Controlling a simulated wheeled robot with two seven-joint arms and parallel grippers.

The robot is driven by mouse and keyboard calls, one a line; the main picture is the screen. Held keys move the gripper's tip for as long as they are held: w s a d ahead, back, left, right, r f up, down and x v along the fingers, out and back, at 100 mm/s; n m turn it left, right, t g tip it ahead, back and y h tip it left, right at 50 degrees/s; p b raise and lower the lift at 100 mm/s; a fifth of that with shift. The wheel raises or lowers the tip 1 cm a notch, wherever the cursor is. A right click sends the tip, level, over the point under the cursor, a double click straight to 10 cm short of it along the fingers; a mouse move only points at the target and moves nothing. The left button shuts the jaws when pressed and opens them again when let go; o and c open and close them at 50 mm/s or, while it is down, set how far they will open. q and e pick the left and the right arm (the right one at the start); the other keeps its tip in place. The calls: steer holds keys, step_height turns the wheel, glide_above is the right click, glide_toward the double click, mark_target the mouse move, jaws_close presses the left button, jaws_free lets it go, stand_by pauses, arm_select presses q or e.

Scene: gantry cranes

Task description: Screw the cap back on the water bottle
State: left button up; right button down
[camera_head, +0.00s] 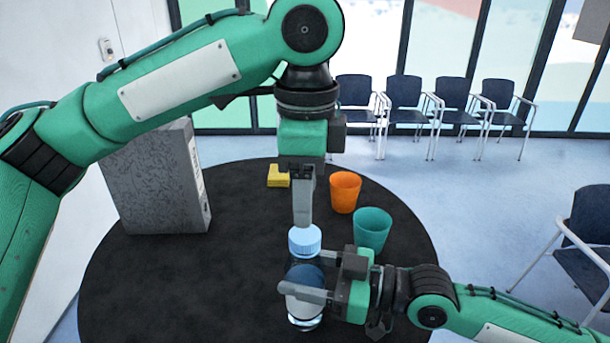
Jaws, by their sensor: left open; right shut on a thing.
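The water bottle (304,311) stands on the round dark table (240,295), with a dark blue band and a light label. My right gripper (300,285) is shut around the bottle's body from the right. The light blue cap (305,240) is at the bottle's top; I cannot tell whether it is seated on the neck. My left gripper (303,220) points down just above the cap, with its fingers seen nearly edge-on. It is open, and its fingertips are close to the cap's top edge.
An orange cup (345,192) and a teal cup (372,230) stand right of my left gripper. A yellow block (278,176) lies behind it. A grey speckled box (155,185) stands at the table's left. The table's front left is clear. Several chairs (405,100) line the windows.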

mark_target(305, 234)
arm_select(q)
steer(key=n, duration=0.5)
steer(key=shift+r, duration=0.15)
steer(key=n, duration=0.9)
steer(key=shift+r+n, duration=0.25)
steer(key=shift+n, duration=0.05)
steer(key=n, duration=0.6)
steer(key=shift+r, duration=0.15)
steer(key=n, duration=0.7)
steer(key=shift+r, duration=0.2)
steer(key=shift+f, duration=4)
